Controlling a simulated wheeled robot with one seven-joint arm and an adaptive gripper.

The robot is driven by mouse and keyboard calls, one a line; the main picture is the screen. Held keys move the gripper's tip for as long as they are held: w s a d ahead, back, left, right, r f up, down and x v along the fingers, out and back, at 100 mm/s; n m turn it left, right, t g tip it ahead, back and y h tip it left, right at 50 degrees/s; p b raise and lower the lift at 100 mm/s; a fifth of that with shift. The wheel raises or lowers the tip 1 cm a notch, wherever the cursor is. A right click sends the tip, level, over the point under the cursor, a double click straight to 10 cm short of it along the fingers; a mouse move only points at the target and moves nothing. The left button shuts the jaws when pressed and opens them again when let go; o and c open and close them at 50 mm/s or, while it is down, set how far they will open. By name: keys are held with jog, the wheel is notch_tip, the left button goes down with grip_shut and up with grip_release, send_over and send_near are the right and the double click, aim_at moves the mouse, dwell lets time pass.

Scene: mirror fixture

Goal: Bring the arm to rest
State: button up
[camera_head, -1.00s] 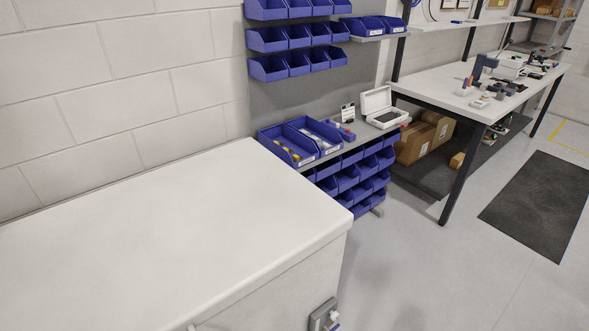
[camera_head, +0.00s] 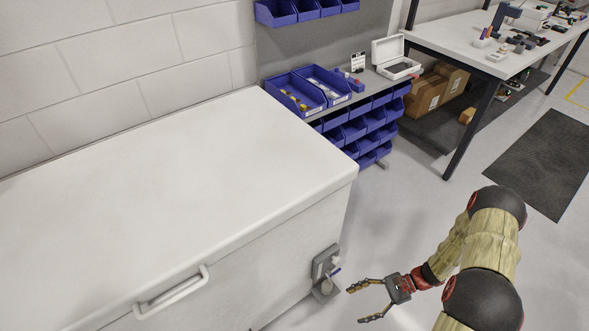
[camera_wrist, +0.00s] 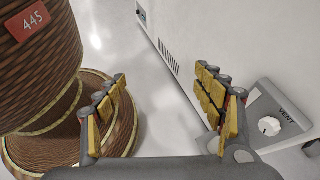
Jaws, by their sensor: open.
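My gripper (camera_head: 356,304) is at the lower middle of the head view, at the end of my bent arm, which comes in from the lower right. Its fingers are spread, with nothing between them, and point left toward the front of a white chest (camera_head: 190,180). In the wrist view my gripper (camera_wrist: 162,78) is also open and empty, with grey floor showing between the yellow-padded fingers. The white chest side (camera_wrist: 200,35) rises just beyond the right finger.
A grey bracket with a knob (camera_head: 325,265) sticks out near the chest's right corner; the wrist view shows a panel marked VENT (camera_wrist: 275,122). A handle (camera_head: 172,291) is on the chest front. Blue bins (camera_head: 345,135) and a workbench (camera_head: 480,45) stand behind.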

jog(key=s+d+r+n+h+p, duration=0.15)
jog(key=r+n+h, duration=0.35)
jog(key=r, duration=1)
jog(key=s+d+r+n+h+p, duration=0.15)
jog(key=r+n+h, duration=0.25)
jog(key=r, duration=1.1)
jog(key=s+a+r+n+t+h, duration=0.1)
jog(key=a+r+n+t, duration=0.1)
jog(key=r, duration=0.7)
jog(key=s+a+r+n+t+h+p, duration=0.1)
jog(key=s+a+r+n+t, duration=0.1)
jog(key=r, duration=0.6)
jog(key=s+a+r+n+t+h+p, duration=0.1)
jog(key=r+t, duration=0.3)
jog(key=r, duration=0.5)
jog(key=shift+s+a+r+n, duration=0.3)
jog(key=shift+s+a+n, duration=0.2)
jog(key=shift+s+a, duration=0.05)
